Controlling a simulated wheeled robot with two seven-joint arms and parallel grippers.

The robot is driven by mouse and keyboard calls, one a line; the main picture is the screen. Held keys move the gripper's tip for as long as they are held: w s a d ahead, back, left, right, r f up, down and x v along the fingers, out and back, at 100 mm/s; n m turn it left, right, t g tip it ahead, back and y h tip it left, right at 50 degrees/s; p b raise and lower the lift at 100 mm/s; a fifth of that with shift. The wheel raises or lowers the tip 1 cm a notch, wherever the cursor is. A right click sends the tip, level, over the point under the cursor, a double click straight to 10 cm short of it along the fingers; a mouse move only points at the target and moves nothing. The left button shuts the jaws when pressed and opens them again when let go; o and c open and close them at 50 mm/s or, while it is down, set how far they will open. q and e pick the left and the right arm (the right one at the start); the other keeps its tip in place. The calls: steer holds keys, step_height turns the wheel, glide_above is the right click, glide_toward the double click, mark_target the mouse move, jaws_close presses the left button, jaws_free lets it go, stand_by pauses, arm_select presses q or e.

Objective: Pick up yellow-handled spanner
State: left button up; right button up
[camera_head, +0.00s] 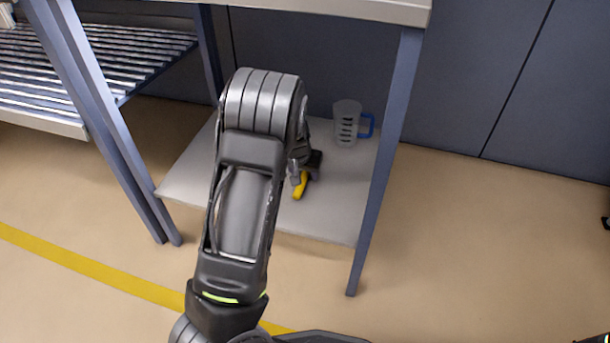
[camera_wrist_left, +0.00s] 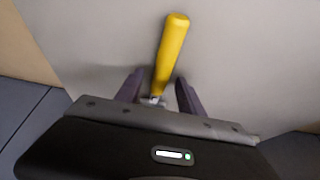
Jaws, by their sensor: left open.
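The yellow-handled spanner (camera_head: 300,187) lies on the grey lower shelf under a bench, partly hidden by my left arm and gripper. In the left wrist view its yellow handle (camera_wrist_left: 172,45) points away from the gripper. A bit of its metal shaft shows at the near end, and the rest is hidden behind the gripper body. My left gripper (camera_head: 306,168) is at the spanner. In the left wrist view its two dark fingers (camera_wrist_left: 160,82) are apart, one on each side of the handle's near end, with gaps visible.
A clear measuring jug (camera_head: 346,125) with a blue handle stands behind the spanner, to the right. The lower shelf (camera_head: 335,212) is otherwise clear. Blue bench legs (camera_head: 385,165) and the tabletop (camera_head: 340,8) frame the space. A slatted rack (camera_head: 110,60) stands left.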

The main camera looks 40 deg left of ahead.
arm_select(q)
steer(key=shift+f, duration=0.1)
steer(key=shift+c, duration=0.5)
jaws_close()
stand_by(0.4)
